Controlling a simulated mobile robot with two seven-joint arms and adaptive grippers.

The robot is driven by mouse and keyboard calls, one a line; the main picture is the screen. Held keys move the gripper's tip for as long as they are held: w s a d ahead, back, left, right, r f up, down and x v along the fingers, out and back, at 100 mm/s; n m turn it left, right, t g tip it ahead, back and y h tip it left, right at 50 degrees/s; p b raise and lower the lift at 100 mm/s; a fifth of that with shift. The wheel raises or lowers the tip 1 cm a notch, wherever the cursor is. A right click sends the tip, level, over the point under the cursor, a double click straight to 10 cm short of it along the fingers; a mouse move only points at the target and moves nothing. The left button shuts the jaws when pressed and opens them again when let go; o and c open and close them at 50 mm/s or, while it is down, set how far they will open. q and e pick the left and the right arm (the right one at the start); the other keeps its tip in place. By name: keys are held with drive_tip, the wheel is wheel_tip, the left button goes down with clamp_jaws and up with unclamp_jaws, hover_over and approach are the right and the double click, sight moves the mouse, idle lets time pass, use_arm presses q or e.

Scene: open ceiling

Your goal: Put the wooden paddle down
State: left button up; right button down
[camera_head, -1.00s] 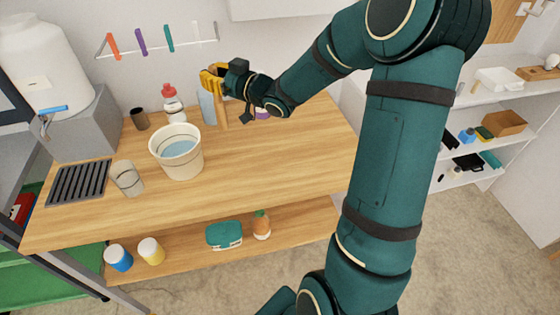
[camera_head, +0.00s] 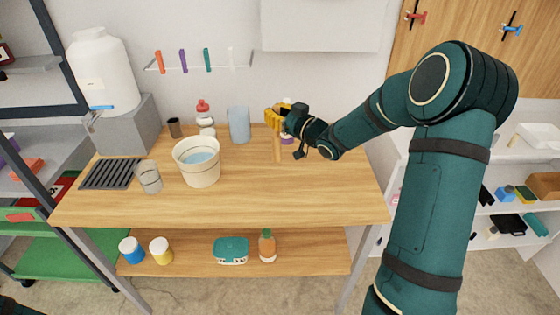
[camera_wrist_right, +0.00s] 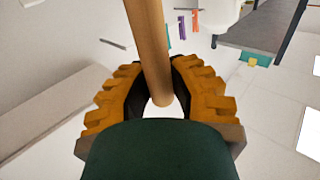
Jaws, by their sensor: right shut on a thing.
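The wooden paddle (camera_head: 278,150) is a pale stick hanging roughly upright below my right gripper (camera_head: 273,117), over the back right part of the wooden table (camera_head: 310,190). I cannot tell whether its lower end touches the tabletop. In the right wrist view, the paddle (camera_wrist_right: 147,45) runs as a round wooden rod between the yellow fingers of my right gripper (camera_wrist_right: 160,92), which is shut on it. The paddle's far end is outside that view. My left gripper is not in view.
A white bucket (camera_head: 197,173), a glass (camera_head: 148,177), a red-capped bottle (camera_head: 205,122) and a light blue object (camera_head: 239,125) stand left of the paddle. A small purple-and-white item (camera_head: 287,138) sits just behind it. The tabletop's front right is clear.

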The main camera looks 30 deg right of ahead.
sight(278, 138)
wheel_tip(278, 138, down, 4)
drive_tip(key=shift+w+f, duration=0.1)
drive_tip(key=shift+f+b, duration=0.5)
drive_tip(key=shift+f, duration=1.4)
drive_tip(key=shift+f, duration=0.15)
drive_tip(key=c, duration=0.9)
unclamp_jaws()
